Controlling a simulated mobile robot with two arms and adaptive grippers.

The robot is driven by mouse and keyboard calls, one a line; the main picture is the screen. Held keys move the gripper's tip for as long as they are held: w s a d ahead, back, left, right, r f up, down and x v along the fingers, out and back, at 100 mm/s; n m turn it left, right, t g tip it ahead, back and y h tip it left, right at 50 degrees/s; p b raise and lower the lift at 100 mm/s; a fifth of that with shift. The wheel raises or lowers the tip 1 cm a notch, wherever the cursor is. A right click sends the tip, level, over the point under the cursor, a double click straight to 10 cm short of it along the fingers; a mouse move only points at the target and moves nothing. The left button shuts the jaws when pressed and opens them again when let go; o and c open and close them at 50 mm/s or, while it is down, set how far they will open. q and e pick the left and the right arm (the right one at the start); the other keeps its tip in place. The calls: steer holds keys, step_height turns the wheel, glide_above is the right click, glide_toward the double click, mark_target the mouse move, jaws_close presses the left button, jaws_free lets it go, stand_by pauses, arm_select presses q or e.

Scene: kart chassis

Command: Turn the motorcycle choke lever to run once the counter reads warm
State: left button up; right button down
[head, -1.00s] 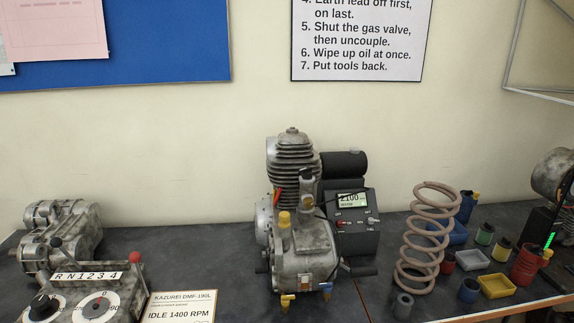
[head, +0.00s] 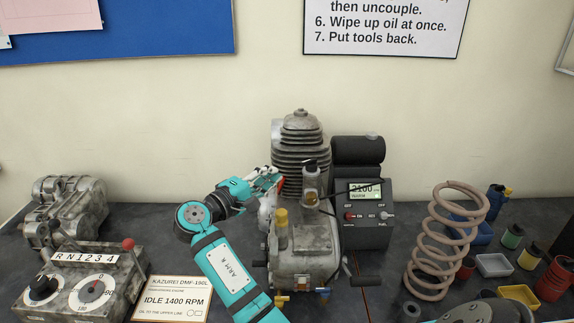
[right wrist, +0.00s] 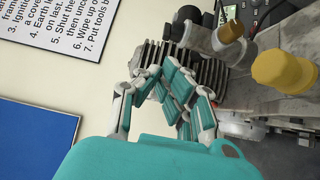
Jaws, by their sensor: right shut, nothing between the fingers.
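The motorcycle engine (head: 302,262) stands upright on the bench, with its finned cylinder (head: 300,160) on top. The counter (head: 364,192) beside it shows 2100 on a lit green display; the small line below is too small to read surely. My right gripper (head: 272,181) is at the left side of the engine, just below the fins, shut and empty. The orange-red choke lever is mostly hidden behind its fingers; I cannot tell whether they touch it. In the right wrist view the shut fingers (right wrist: 160,72) lie in front of the fins. My left gripper is not in view.
A gearbox (head: 65,215) and a dial unit (head: 90,285) stand at the left, with an idle-speed plate (head: 172,298). A coil spring (head: 447,240) and several small cups and trays (head: 494,265) lie at the right.

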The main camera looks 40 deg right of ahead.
mark_target(309, 165)
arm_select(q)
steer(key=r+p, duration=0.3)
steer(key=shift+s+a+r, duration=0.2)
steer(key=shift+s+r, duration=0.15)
arm_select(e)
steer(key=w+d, duration=0.1)
steer(key=d, duration=0.7)
steer(key=shift+w+d, duration=0.25)
steer(key=shift+d, duration=0.15)
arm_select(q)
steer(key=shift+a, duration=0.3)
arm_select(e)
steer(key=shift+f, duration=0.1)
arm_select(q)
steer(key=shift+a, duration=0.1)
arm_select(e)
steer(key=shift+w, duration=0.1)
